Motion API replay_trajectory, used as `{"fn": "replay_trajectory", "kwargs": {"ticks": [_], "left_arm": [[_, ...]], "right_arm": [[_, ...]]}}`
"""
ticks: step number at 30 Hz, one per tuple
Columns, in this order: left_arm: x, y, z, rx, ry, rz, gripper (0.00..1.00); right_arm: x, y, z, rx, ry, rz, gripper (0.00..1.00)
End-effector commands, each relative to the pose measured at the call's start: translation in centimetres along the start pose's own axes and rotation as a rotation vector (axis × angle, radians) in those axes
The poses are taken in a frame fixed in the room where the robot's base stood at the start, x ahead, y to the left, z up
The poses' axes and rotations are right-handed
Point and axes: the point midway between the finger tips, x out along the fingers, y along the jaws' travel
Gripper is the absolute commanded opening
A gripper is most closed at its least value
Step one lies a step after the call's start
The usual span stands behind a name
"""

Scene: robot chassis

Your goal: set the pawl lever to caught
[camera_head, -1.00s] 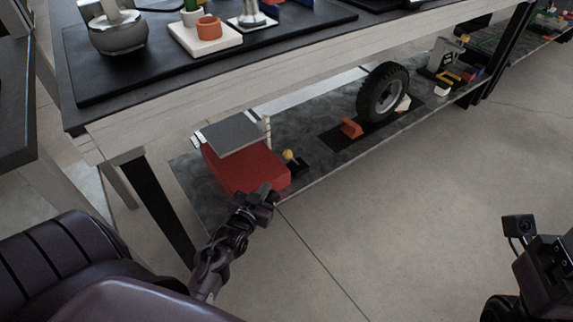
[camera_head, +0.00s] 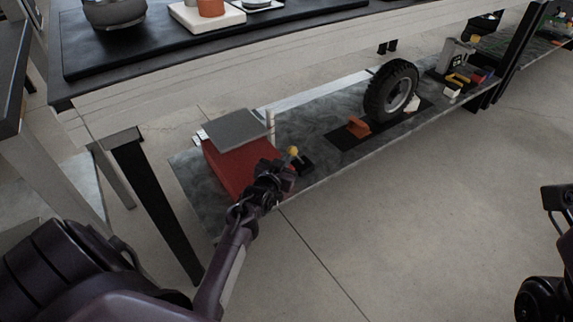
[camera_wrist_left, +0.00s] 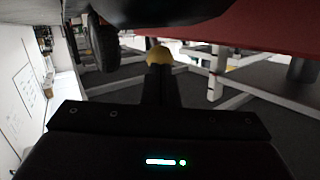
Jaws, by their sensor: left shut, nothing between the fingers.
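A small lever with a yellow ball knob (camera_head: 293,151) stands on a black base (camera_head: 305,166) beside the red box, on the low shelf. I take it to be the pawl lever; its exact setting cannot be told. My left gripper (camera_head: 286,178) is shut and empty, just in front of the lever and low beside the red box. In the left wrist view the yellow knob (camera_wrist_left: 159,54) shows right beyond the shut fingertips (camera_wrist_left: 160,70). Whether they touch it cannot be told. Only part of my right arm shows at the right edge; its fingers are out of frame.
The red box (camera_head: 226,168) with a grey plate (camera_head: 235,130) on top stands left of the lever. An orange block (camera_head: 358,127) and a black wheel (camera_head: 391,90) are farther along the shelf. The workbench edge (camera_head: 300,50) overhangs behind. The floor in front is clear.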

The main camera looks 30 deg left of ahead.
Motion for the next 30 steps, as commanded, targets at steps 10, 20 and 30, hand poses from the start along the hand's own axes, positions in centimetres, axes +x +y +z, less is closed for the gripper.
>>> {"fn": "replay_trajectory", "kwargs": {"ticks": [10,20,30], "left_arm": [[0.7,0.0,0.0,0.001,-0.001,0.000,0.00],[0.7,0.0,-0.5,0.010,-0.014,0.001,0.00],[1.0,0.2,-2.1,0.077,-0.115,0.001,0.00]], "right_arm": [[0.2,-0.1,-0.1,-0.001,0.010,-0.007,0.68],[0.7,0.0,-0.1,0.000,0.009,-0.004,0.68],[0.2,0.8,0.5,0.011,-0.085,0.043,0.68]]}}
